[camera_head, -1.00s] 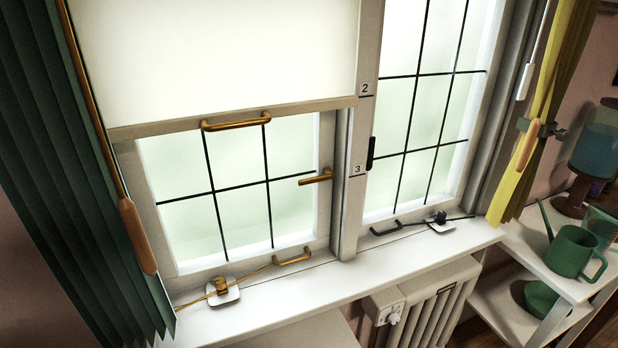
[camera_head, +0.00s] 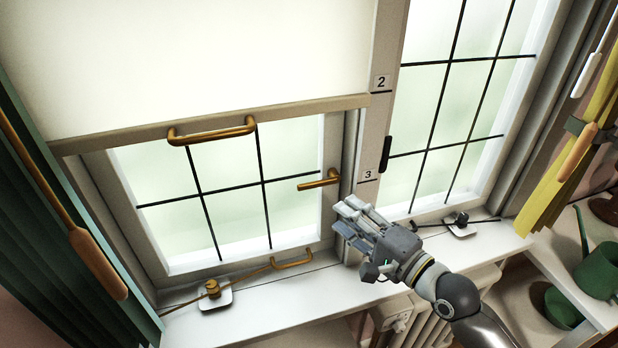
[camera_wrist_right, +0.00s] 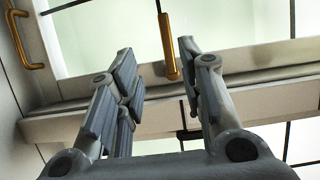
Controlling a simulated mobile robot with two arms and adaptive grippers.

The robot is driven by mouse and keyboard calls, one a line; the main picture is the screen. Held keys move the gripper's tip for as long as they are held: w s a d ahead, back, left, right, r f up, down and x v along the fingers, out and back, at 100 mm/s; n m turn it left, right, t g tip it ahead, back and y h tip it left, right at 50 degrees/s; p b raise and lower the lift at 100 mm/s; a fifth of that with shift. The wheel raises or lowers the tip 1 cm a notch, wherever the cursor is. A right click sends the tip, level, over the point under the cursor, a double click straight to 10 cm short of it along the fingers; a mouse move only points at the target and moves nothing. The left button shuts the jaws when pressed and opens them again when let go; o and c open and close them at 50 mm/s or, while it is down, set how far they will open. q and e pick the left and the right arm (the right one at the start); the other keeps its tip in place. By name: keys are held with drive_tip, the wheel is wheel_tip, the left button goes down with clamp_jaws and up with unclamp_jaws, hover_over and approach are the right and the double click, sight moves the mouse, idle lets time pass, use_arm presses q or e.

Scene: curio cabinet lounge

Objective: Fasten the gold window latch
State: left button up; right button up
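The gold window latch (camera_head: 318,181) is a short lever on the right side of the left window's frame. It lies nearly level, its free end pointing left over the glass. My right gripper (camera_head: 350,216) is below and right of it in the head view, fingers toward the window, apart from the latch. In the right wrist view the latch (camera_wrist_right: 170,48) shows beyond and between the spread fingertips (camera_wrist_right: 158,56), with nothing held. The fingers hide part of the frame post. My left gripper is not in view.
A gold pull (camera_head: 292,258) on the lower frame and a gold stay (camera_head: 212,289) on the sill lie below. A gold handle (camera_head: 212,131) is on the blind's bar. The right window has a black latch (camera_head: 386,153). Green curtain is left, yellow curtain (camera_head: 560,180) right.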

sight(310, 187)
drive_tip(key=p+x, duration=0.1)
drive_tip(key=x, duration=0.2)
drive_tip(key=p+x, duration=0.1)
drive_tip(key=x, duration=0.2)
drive_tip(key=r+x, duration=0.1)
drive_tip(key=x, duration=0.2)
drive_tip(key=shift+a+r+p, duration=0.1)
drive_tip(key=shift+a+p, duration=0.25)
drive_tip(key=shift+p, duration=0.05)
drive_tip(key=shift+w+a, duration=0.4)
drive_tip(key=shift+a, duration=0.05)
drive_tip(key=shift+c, duration=0.2)
clamp_jaws()
